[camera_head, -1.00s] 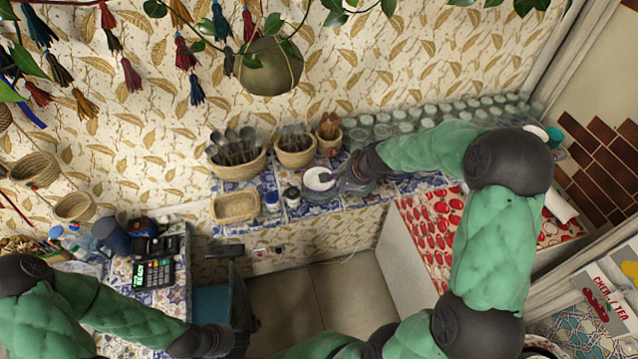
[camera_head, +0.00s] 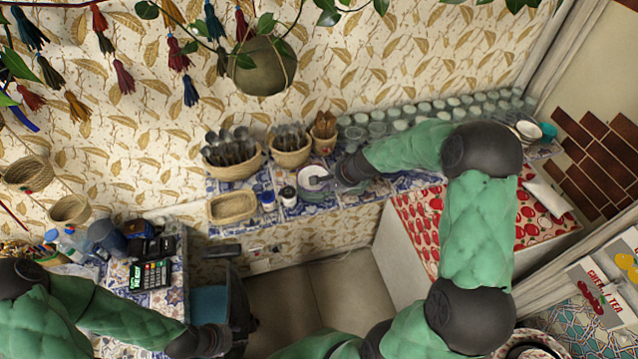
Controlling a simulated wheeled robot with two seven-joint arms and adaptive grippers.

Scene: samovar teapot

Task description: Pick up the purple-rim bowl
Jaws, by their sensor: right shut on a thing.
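The purple-rim bowl (camera_head: 311,177) is a small white bowl with a purple edge, at the tiled shelf along the wall. My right gripper (camera_head: 331,180) reaches in from the right and is shut on the bowl's right side. The gripper and forearm hide part of that side. I cannot tell whether the bowl touches the shelf. My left gripper (camera_head: 230,340) is low at the left, in front of the card-reader counter, far from the bowl. Its fingers are too dark and small to tell open from shut.
Two small jars (camera_head: 288,196) stand just left of the bowl. Baskets of cutlery (camera_head: 232,170) and an empty basket (camera_head: 232,207) are further left. Rows of glasses (camera_head: 400,124) line the shelf behind my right arm.

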